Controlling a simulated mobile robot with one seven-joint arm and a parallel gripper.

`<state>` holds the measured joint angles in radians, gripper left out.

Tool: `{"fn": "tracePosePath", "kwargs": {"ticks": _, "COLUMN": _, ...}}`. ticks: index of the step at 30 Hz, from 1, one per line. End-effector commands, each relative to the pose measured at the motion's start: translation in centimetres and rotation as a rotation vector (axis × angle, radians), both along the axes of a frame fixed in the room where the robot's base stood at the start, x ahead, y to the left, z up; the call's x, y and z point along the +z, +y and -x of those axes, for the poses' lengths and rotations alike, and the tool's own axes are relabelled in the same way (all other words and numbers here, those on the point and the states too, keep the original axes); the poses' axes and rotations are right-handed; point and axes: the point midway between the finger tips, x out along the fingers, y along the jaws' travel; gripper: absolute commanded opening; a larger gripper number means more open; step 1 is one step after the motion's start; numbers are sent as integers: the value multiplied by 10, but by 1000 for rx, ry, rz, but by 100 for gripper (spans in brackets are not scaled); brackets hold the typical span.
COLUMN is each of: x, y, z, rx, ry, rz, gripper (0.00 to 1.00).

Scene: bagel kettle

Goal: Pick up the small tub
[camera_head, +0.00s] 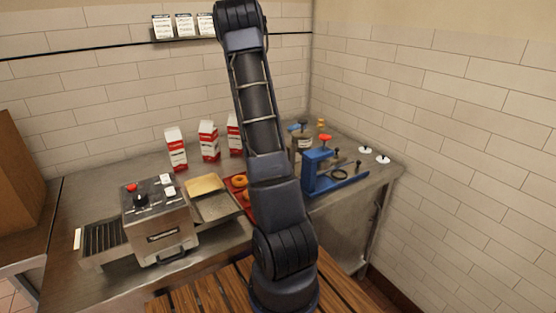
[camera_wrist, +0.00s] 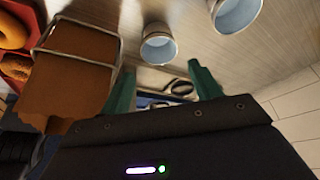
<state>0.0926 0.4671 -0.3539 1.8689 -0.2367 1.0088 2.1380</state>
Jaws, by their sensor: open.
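Two small round tubs with pale rims and blue-grey insides show at the top of the wrist view. One tub (camera_wrist: 158,46) is at the top centre, beyond my fingertips. The other tub (camera_wrist: 236,12) is farther right and cut by the top edge. I cannot tell which is the task's tub. My gripper (camera_wrist: 163,82) is open, its two green fingers apart, with no tub between them. Neither tub can be made out in the head view, where my arm covers the middle of the counter. My gripper is not visible there either.
A brown board in a wire frame (camera_wrist: 82,52) and a red tray with bagels (camera_wrist: 14,38) lie left in the wrist view. A tiled wall borders the right.

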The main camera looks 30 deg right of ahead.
Motion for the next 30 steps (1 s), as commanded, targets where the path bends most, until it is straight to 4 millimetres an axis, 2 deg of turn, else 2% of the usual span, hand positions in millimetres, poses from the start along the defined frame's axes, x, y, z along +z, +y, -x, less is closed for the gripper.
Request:
{"fn": "tracePosePath", "kwargs": {"ticks": 6, "x": -29, "y": -8, "z": 9, "rx": -1, "ry": 3, "rz": 0, "gripper": 63}}
{"fn": "tracePosePath", "kwargs": {"ticks": 16, "x": -47, "y": -11, "z": 13, "rx": 0, "ry": 2, "rz": -1, "gripper": 63}}
{"fn": "tracePosePath", "kwargs": {"ticks": 24, "x": -80, "y": -17, "z": 20, "rx": 0, "ry": 3, "rz": 0, "gripper": 63}}
{"fn": "tracePosePath", "kwargs": {"ticks": 30, "x": -90, "y": -19, "z": 22, "rx": 0, "ry": -1, "rz": 0, "gripper": 63}}
